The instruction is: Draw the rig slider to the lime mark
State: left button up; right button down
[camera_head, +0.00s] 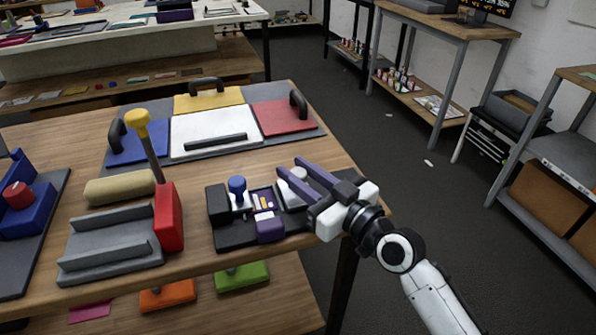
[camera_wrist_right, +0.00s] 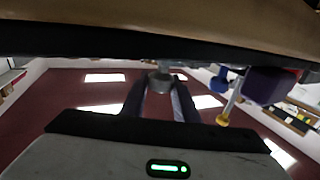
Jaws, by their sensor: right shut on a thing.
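The rig (camera_head: 235,236) is a dark base near the table's right front edge. It bears a blue knob (camera_head: 237,187), a purple block (camera_head: 270,229) and a purple panel with small white and yellowish marks (camera_head: 264,203). I cannot tell which mark is lime. At its right end is a light grey slider part (camera_head: 291,196), partly behind my fingers. My right gripper (camera_head: 289,167) reaches in from the right with purple fingers, shut on a grey knob (camera_wrist_right: 160,82), seen between the fingers in the right wrist view. My left gripper is out of view.
A grey slotted block (camera_head: 110,250), a red block (camera_head: 168,218) and a yellow-topped lever (camera_head: 137,122) stand left of the rig. Behind lies a board with coloured panels and black handles (camera_head: 215,140). A lower shelf holds orange and green pads (camera_head: 243,277).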

jog(key=shift+w+d+f+b, duration=0.1)
jog(key=shift+d+f+b, duration=0.05)
jog(key=shift+d+b, duration=0.15)
jog(key=d+b, duration=0.1)
jog(key=d, duration=0.1)
jog(key=w+d+b, duration=0.1)
jog(key=b, duration=0.1)
jog(key=shift+w+d, duration=0.1)
jog(key=shift+d, duration=0.5)
jog(key=shift+w+d, duration=0.1)
jog(key=c, duration=1.4)
grip_release()
